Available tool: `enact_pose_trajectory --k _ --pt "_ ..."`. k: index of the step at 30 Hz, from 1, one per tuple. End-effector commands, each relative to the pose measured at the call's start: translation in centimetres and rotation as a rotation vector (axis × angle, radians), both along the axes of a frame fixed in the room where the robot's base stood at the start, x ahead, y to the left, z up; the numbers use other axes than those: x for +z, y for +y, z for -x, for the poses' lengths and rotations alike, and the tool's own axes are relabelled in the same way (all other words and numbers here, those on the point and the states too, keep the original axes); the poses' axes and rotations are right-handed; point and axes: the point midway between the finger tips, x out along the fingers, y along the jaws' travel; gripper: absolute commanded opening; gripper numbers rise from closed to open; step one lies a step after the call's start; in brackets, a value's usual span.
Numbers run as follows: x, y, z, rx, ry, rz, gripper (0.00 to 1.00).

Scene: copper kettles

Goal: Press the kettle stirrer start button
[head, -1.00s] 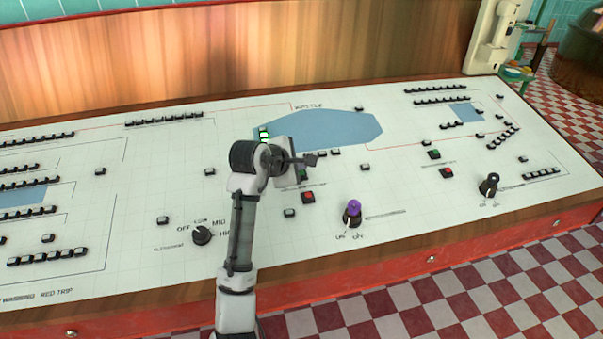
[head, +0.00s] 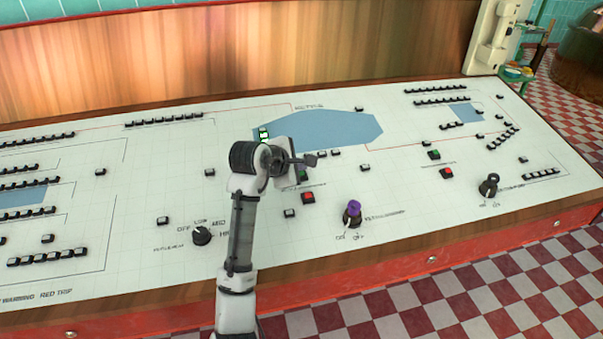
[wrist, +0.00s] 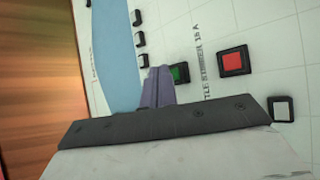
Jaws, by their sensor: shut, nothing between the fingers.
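The green start button (head: 303,175) sits on the white console panel. In the wrist view the green button (wrist: 181,72) is in a dark square frame beside printed lettering that reads in part "TLE STIRRER". My gripper (head: 311,160) is shut and empty, just behind the button in the head view. In the wrist view my gripper's fingertips (wrist: 159,73) overlap the left edge of the button's frame, partly covering it. I cannot tell whether they touch it or hover above.
A red button (head: 308,197) lies close to the green one, also in the wrist view (wrist: 233,61). Another green button (head: 434,154) and red button (head: 446,172) are farther right. A purple-topped knob (head: 353,213) stands up in front. Small black-framed switches surround the area.

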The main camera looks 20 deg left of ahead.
Motion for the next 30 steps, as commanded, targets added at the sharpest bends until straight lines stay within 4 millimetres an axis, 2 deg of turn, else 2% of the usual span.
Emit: enact_pose_trajectory --k 17,30 --pt "-0.01 0.0 -0.01 0.0 0.0 0.0 0.0" --pt "-0.87 0.09 -0.15 0.0 0.001 0.0 0.0"
